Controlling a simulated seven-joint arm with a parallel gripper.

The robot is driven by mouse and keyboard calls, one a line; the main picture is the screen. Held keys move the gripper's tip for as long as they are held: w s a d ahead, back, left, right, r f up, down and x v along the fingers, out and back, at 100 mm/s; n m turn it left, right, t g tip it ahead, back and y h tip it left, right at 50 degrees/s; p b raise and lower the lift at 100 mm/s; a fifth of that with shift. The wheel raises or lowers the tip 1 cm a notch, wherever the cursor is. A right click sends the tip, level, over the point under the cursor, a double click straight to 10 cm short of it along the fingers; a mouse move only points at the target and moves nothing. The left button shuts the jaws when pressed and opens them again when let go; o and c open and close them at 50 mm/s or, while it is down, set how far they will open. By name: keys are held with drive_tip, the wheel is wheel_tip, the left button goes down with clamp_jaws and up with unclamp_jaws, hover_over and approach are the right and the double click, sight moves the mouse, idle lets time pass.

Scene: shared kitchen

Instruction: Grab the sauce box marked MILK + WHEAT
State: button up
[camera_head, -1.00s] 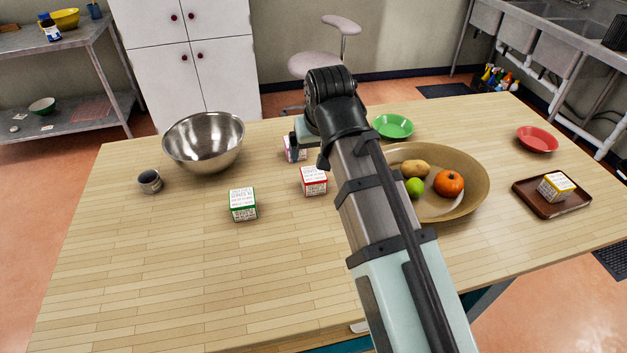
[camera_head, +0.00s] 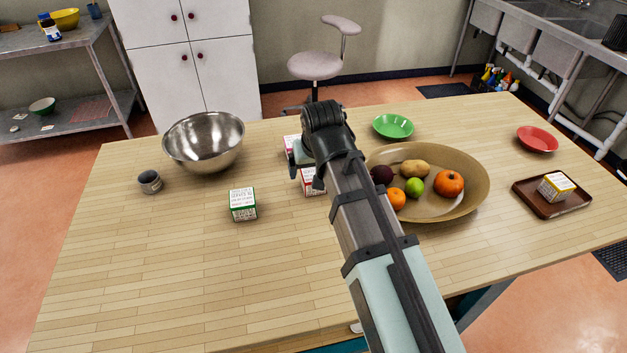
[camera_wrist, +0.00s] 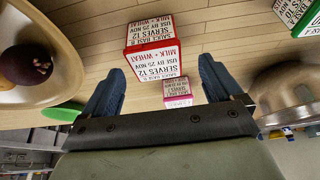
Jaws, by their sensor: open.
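The red-edged white box (camera_wrist: 152,62) shows the words MILK + WHEAT in the wrist view, upside down. It lies beyond my open fingers, between their lines, and is not held. In the head view the same red-edged box (camera_head: 308,187) stands on the table, partly hidden by my arm. My gripper (camera_wrist: 163,72) is open and empty; in the head view my wrist covers most of it. A pink-edged box (camera_wrist: 178,94) sits just beyond the red one. A green-edged box (camera_head: 243,206) stands to the left. A yellow-edged box (camera_head: 556,187) sits on a brown tray (camera_head: 531,205).
A steel bowl (camera_head: 203,147) and a small grey cup (camera_head: 149,182) stand on the left of the table (camera_head: 150,270). A wide tan bowl (camera_head: 470,205) of fruit is right of my arm. A green dish (camera_head: 393,126) and red dish (camera_head: 537,138) lie farther back. The front left is clear.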

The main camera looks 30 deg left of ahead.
sight(313, 173)
drive_tip(key=shift+x, duration=2.55)
drive_tip(key=shift+w+d, duration=0.1)
drive_tip(key=shift+d, duration=0.15)
drive_tip(key=c, duration=1.2)
drive_tip(key=shift+o, duration=0.2)
drive_tip(key=shift+r, duration=0.1)
